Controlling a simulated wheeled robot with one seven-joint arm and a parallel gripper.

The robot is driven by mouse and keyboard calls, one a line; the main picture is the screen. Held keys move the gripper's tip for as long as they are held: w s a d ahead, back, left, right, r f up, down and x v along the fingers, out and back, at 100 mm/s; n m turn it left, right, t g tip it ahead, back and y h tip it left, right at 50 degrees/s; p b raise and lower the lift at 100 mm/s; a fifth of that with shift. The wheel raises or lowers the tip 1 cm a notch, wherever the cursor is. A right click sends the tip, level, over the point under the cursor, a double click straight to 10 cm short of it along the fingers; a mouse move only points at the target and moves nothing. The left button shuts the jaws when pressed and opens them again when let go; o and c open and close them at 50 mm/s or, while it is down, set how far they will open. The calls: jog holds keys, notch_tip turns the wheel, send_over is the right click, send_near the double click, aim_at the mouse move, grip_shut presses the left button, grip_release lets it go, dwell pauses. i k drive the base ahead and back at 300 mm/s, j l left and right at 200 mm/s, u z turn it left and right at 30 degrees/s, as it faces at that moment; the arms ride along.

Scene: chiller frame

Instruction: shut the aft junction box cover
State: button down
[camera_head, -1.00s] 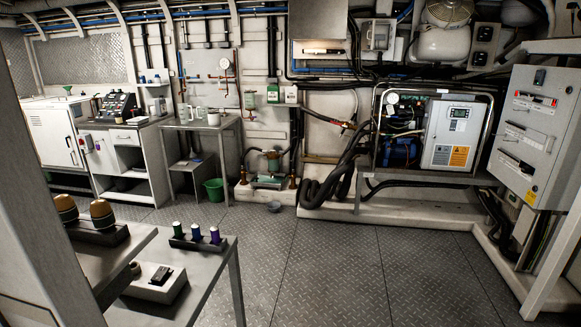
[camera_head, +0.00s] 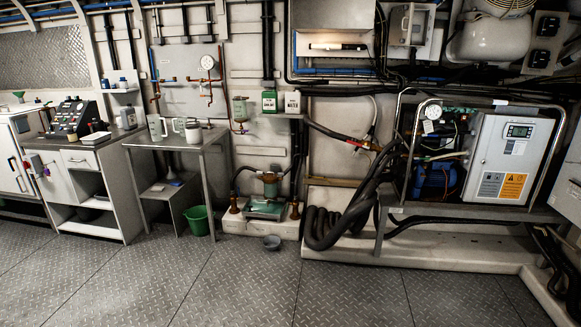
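I cannot tell for sure which box is the aft junction box. A small grey wall box (camera_head: 407,27) with a dark latch or handle on its front is at the top, right of the middle. To its left is a wide, pale shallow box or hood (camera_head: 305,22) with a bright strip and a dark bar at its lower part. Whether a cover stands open on either is unclear at this size. My gripper and arm are not in view.
The chiller frame (camera_head: 475,217) with its grey control box (camera_head: 503,155) stands at right on a low plinth. Thick black hoses (camera_head: 335,225) hang left of it. A steel table (camera_head: 170,142) and green bucket (camera_head: 197,220) stand left. The plate floor (camera_head: 240,285) in front is clear.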

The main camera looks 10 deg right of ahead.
aim_at(401, 20)
jog(key=i, duration=1.95)
jog(key=i+z, duration=0.1)
jog(key=i, duration=0.45)
jog(key=i+j+z, duration=0.1)
jog(key=i, duration=0.45)
jog(key=i+j+z, duration=0.1)
jog(key=i, duration=0.45)
jog(key=i+j+z, duration=0.1)
jog(key=z, duration=0.15)
